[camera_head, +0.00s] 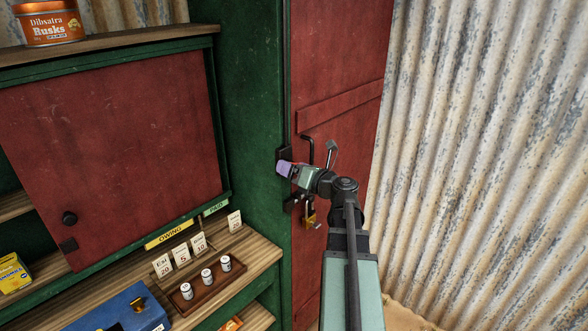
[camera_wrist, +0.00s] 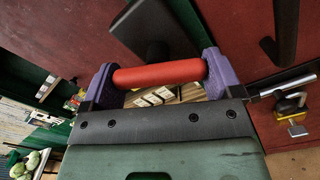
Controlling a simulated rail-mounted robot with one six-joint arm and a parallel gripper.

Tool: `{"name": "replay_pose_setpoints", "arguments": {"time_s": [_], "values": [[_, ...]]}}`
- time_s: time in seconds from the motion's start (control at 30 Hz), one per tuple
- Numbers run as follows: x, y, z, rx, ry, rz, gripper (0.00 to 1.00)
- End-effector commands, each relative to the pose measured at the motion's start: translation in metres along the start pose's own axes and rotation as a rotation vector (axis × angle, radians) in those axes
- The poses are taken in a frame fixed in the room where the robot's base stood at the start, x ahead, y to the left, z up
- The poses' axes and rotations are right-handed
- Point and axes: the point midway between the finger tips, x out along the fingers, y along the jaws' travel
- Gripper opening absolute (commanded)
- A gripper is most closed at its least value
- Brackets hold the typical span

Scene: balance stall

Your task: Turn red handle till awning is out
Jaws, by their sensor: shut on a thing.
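The red handle (camera_wrist: 160,74) is a smooth red cylinder that spans the gap between the two purple fingers of my gripper (camera_wrist: 158,78) in the wrist view. Both fingers press on its ends. In the head view my gripper (camera_head: 285,168) is at the dark bracket on the green post beside the tall red door. There the red handle is hidden by the gripper. A dark block (camera_wrist: 143,28) lies just beyond the handle in the wrist view. I cannot make out the awning in either view.
A brass padlock (camera_head: 310,217) and a black bar (camera_head: 312,150) are on the red door (camera_head: 335,60) close to my gripper. On the left, the counter (camera_head: 245,250) holds price cards, small weights in a tray (camera_head: 190,304) and a blue box (camera_head: 118,312). Corrugated sheeting (camera_head: 480,150) stands to the right.

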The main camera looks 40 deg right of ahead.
Motion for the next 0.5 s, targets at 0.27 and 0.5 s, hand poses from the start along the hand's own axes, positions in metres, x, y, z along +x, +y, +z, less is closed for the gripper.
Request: {"name": "replay_pose_setpoints", "arguments": {"time_s": [0.27,0.5], "values": [[-0.0003,0.0025,0.0001,0.258,0.000,-0.001,0.61],[-0.0003,0.0043,0.0009,0.485,0.000,-0.001,0.61]]}}
